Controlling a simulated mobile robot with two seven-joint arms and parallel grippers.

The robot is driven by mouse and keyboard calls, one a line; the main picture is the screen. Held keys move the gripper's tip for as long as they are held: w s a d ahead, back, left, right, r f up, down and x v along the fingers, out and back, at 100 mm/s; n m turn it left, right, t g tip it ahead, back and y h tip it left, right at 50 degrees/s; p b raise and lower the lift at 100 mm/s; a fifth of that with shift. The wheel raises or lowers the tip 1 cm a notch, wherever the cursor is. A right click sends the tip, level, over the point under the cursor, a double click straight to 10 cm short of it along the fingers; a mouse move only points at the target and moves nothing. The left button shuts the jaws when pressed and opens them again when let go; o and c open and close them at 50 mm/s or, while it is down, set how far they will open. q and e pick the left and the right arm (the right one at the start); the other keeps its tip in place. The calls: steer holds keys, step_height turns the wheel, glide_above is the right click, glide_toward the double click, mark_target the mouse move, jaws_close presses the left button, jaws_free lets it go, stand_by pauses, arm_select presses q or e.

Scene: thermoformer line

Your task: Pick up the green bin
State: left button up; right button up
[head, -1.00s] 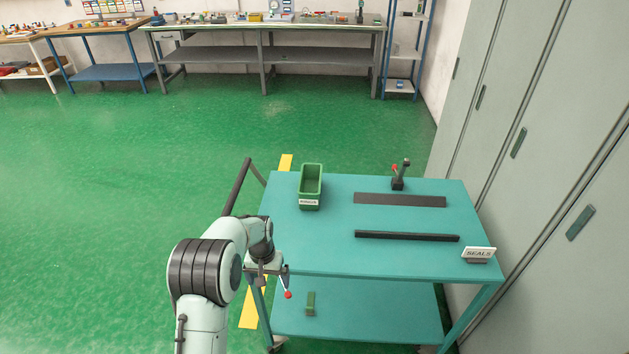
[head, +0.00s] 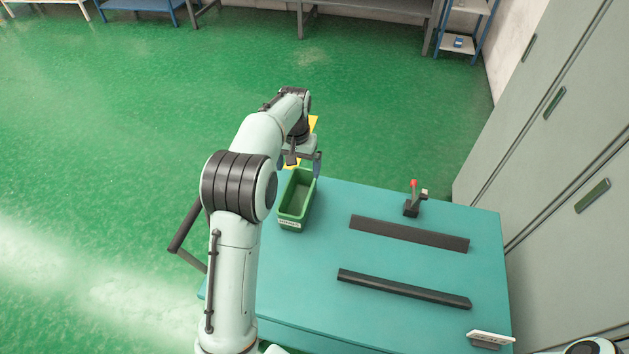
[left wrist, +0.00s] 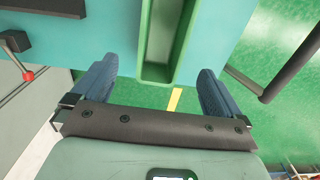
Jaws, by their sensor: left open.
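The green bin (head: 296,198) stands upright on the teal cart's top, at its far left corner, with a white label on its near end. Its inside looks empty. My left gripper (head: 305,163) is at the bin's far end, open, fingers pointing down. In the left wrist view, the bin's end (left wrist: 157,80) lies between the two blue-grey fingers of the left gripper (left wrist: 157,68), with a gap on each side. I cannot tell how far the fingertips are above or beside the rim. My right gripper is out of view.
The teal cart (head: 400,204) also holds two dark strips (head: 410,233) (head: 402,289), a small black device with a red knob (head: 412,199) and a sign (head: 491,339). Its dark handle (head: 186,237) is at left. Grey cabinets (head: 560,150) stand close on the right. Open floor lies left.

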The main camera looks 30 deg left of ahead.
arm_select(q)
glide_above(299, 206)
step_height(299, 206, down, 13)
steer(key=shift+r+b, duration=0.15)
steer(key=shift+b, duration=0.25)
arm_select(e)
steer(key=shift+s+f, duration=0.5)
arm_select(q)
steer(key=shift+s, duration=0.1)
steer(key=c, duration=1)
